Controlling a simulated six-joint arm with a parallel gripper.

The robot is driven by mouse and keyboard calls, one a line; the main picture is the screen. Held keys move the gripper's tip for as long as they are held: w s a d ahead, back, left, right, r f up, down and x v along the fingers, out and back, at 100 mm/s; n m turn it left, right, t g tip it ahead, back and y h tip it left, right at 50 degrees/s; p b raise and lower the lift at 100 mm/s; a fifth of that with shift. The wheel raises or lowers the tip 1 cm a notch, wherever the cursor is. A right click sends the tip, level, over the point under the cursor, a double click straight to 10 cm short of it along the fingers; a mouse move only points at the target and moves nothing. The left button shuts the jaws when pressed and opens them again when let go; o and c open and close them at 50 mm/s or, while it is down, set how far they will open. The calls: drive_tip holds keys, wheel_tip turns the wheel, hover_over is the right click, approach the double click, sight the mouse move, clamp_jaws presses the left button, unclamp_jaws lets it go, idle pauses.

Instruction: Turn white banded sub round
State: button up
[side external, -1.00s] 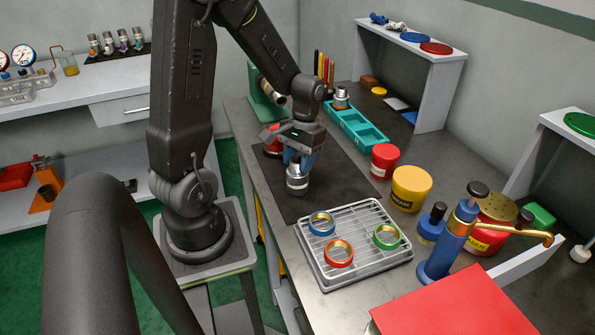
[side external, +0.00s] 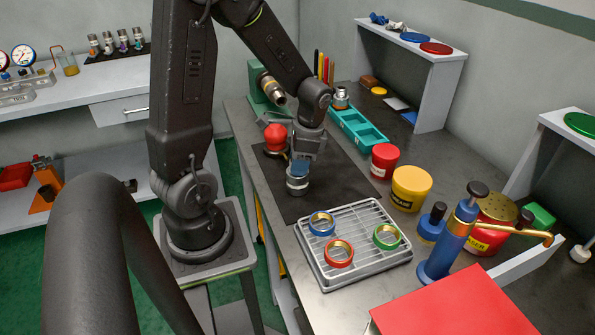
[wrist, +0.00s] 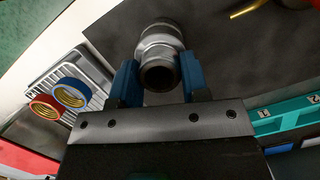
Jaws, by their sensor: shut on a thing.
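A silver sub (side external: 297,184) with a pale band is at the front part of the dark mat in the side view. It also shows in the wrist view (wrist: 158,40), with its dark open bore towards the camera. My gripper (side external: 298,168) has blue fingers, and it is shut on the sub. In the wrist view, the fingers of my gripper (wrist: 158,84) lie on either side of the bore end. Whether the sub's lower end touches the mat cannot be told.
A grey rack (side external: 353,253) with blue, red and green rings stands in front. A green vise (side external: 262,105) with a brass-ended fitting (side external: 271,88) and a red-knobbed thing (side external: 277,136) are behind. A teal tray (side external: 358,128), red tub (side external: 384,158) and yellow tub (side external: 410,188) lie right.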

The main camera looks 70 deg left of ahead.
drive_tip(key=shift+f, duration=0.15)
drive_tip(key=o, duration=1.1)
drive_tip(key=shift+r, duration=3.5)
drive_tip(key=s+d+r+n+t, duration=0.1)
drive_tip(key=d+r+t, duration=0.1)
drive_tip(key=d, duration=0.3)
drive_tip(key=s+d+r+n+t, duration=0.1)
drive_tip(key=s+d+r+t, duration=0.1)
drive_tip(key=d+r, duration=0.3)
drive_tip(key=s+d+r+n+t, duration=0.1)
drive_tip(key=s+d+r+t, duration=0.1)
drive_tip(key=d, duration=0.4)
drive_tip(key=shift+d+r+n+t+h, duration=0.15)
drive_tip(key=shift+r+n+t+h, duration=0.2)
drive_tip(key=shift+r+t, duration=0.45)
